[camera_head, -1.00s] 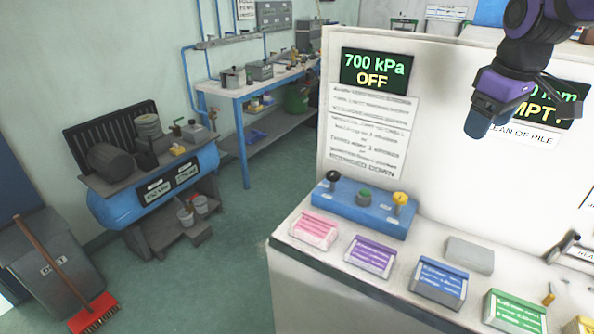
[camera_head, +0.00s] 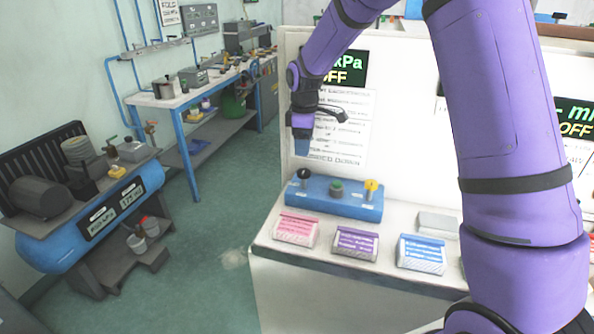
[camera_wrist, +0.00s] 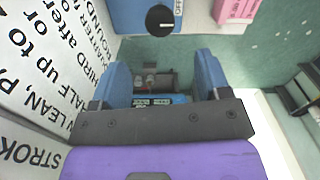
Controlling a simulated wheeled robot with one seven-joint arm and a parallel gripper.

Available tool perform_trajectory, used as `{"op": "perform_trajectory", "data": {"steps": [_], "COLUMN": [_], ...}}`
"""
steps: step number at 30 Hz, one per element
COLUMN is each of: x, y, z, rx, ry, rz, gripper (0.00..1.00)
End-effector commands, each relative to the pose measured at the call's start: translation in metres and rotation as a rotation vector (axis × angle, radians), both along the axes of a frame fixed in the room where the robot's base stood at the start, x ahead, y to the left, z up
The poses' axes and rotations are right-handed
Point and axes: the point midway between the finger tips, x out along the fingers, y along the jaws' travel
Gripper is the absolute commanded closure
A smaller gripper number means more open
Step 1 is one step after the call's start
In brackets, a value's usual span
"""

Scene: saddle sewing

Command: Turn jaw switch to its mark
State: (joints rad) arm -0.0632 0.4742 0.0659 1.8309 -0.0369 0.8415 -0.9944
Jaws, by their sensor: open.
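A blue control box (camera_head: 325,200) stands on the white bench below the wall panel. It carries a black knob (camera_head: 304,175) at the left, a green button (camera_head: 336,187) in the middle and a yellow knob (camera_head: 371,187) at the right. I cannot tell from the lettering which one is the jaw switch or where its mark is. My gripper (camera_head: 302,148) is open and empty, above the black knob and in front of the panel. In the wrist view the black knob (camera_wrist: 160,19) lies beyond my open blue fingers (camera_wrist: 162,78), apart from them, with a pale line on it.
Pink (camera_head: 296,229), purple (camera_head: 355,243) and blue (camera_head: 421,254) labelled blocks line the bench front, with a grey block (camera_head: 438,224) behind. The printed white panel (camera_head: 345,135) is close beside my gripper. A display (camera_head: 345,68) reads OFF. Open floor lies left.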

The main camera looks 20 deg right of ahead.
Motion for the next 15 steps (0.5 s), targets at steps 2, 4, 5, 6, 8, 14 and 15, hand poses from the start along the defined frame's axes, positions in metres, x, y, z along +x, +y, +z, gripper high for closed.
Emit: {"op": "perform_trajectory", "data": {"steps": [2,4,5,6,8,14,15], "x": [-0.001,-0.001,-0.001,-0.001,-0.001,-0.001,-0.001], "y": [0.000,0.001,0.001,0.001,0.000,0.000,0.000], "z": [-0.014,-0.027,-0.032,-0.039,-0.050,-0.078,-0.082], "rx": [0.000,-0.001,0.000,-0.001,-0.001,0.000,0.000], "ry": [0.004,0.006,0.004,0.004,0.004,0.002,0.002], "rz": [0.001,0.001,0.001,0.000,0.000,-0.001,-0.001], "gripper": [0.30,0.30,0.30,0.30,0.30,0.30,0.30]}}
